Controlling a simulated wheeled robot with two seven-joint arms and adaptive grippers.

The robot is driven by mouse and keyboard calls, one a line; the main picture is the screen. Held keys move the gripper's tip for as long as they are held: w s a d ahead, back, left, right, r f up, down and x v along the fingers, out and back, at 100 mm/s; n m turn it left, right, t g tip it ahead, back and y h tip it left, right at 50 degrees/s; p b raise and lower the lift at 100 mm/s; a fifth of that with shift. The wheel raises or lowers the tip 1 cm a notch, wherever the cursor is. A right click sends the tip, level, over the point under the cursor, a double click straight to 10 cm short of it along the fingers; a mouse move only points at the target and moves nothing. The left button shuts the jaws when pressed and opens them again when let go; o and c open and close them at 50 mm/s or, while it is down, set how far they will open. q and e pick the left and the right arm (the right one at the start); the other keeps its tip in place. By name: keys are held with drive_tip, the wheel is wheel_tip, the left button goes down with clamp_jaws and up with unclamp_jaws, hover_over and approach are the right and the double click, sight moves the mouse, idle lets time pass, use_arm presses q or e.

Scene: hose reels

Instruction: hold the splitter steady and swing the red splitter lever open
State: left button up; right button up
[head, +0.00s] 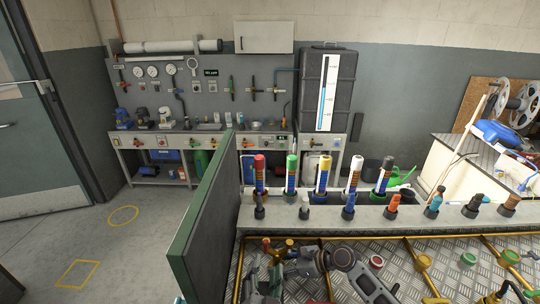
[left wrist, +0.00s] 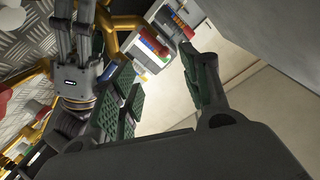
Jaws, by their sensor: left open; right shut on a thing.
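A brass fitting (head: 288,246), which looks like the splitter, is at the bottom middle of the head view, with a small red part (head: 266,243) at its left that may be the lever. My right gripper (head: 294,262) is shut there, seemingly on the splitter; the arms hide much of the contact. My left gripper (head: 262,284) is low in the head view, just left of and nearer than the right one. In the left wrist view its green-padded fingers (left wrist: 165,90) are apart with nothing between them. My right arm shows at that view's upper left.
A chequered metal bench top with a yellow pipe frame (head: 405,254) lies beneath. A grey shelf (head: 390,222) with several coloured markers and nozzles stands behind. A green-edged panel (head: 200,230) rises at the left. Red and green caps (head: 468,258) sit to the right.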

use_arm(q)
wheel_tip(320, 180, up, 10)
drive_tip(key=shift+f, duration=0.25)
idle(0.3)
use_arm(e)
drive_tip(key=o, duration=0.8)
drive_tip(key=shift+o, duration=0.2)
drive_tip(key=shift+v, duration=6)
drive_tip(key=shift+d, duration=0.15)
drive_tip(key=v, duration=1.1)
drive_tip(key=shift+d+r, duration=0.2)
drive_tip(key=shift+d, duration=0.15)
